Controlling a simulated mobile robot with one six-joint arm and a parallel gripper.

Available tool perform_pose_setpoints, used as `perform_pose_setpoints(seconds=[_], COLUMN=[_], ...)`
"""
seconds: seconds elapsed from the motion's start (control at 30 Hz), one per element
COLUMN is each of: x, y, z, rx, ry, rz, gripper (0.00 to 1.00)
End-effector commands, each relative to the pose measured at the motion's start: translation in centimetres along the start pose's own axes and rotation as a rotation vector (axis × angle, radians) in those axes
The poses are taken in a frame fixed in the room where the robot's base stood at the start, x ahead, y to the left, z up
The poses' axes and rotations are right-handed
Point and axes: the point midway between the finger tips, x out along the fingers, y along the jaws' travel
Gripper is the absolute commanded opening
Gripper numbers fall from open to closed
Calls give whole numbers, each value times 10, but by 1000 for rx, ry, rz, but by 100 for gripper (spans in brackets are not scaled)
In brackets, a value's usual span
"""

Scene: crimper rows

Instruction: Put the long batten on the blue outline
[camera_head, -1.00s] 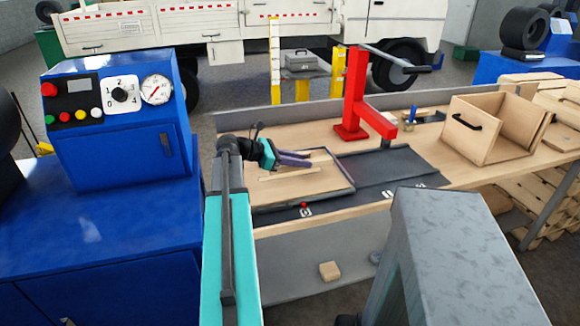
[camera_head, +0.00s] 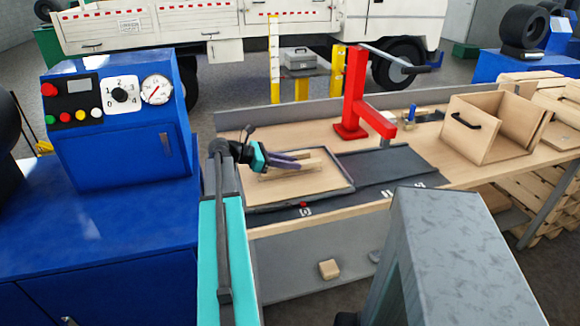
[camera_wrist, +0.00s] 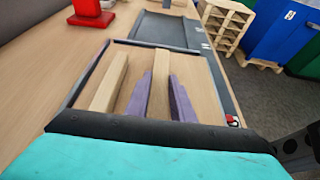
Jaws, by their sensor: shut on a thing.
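My gripper (camera_head: 292,160) has purple fingers and reaches over a dark-rimmed wooden tray (camera_head: 345,189) on the bench. In the wrist view the fingers of my gripper (camera_wrist: 161,80) are shut on a pale wooden batten (camera_wrist: 162,52), which points forward between them and past their tips. Its near end is hidden by the wrist, and I cannot tell whether it touches the tray floor. A second pale batten (camera_wrist: 109,82) lies to its left, roughly parallel and apart from the fingers. I cannot make out a blue outline in these views.
A dark mat (camera_head: 392,166) adjoins the tray on the right. A red press (camera_head: 354,95) stands behind, with an open wooden box (camera_head: 490,129) further right. A red knob (camera_head: 303,204) sits at the tray's front edge. A blue control cabinet (camera_head: 120,150) is at left.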

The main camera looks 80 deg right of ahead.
Motion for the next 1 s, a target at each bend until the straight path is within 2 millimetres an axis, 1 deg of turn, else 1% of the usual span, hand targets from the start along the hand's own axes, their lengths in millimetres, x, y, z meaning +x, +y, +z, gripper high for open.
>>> perform_pose_setpoints(seconds=[0.1,0.2,0.63,0.67,0.73,0.77,1.0], x=[4,5,6,6,6,6,6], y=[0,0,1,1,1,1,1], z=[-9,-13,-15,-16,-16,-16,-16], rx=[-1,-1,0,0,1,0,0], ry=[-1,-1,-1,0,0,0,0], rz=[0,1,2,2,2,2,2], gripper=[0,0,0,25,37,40,40])
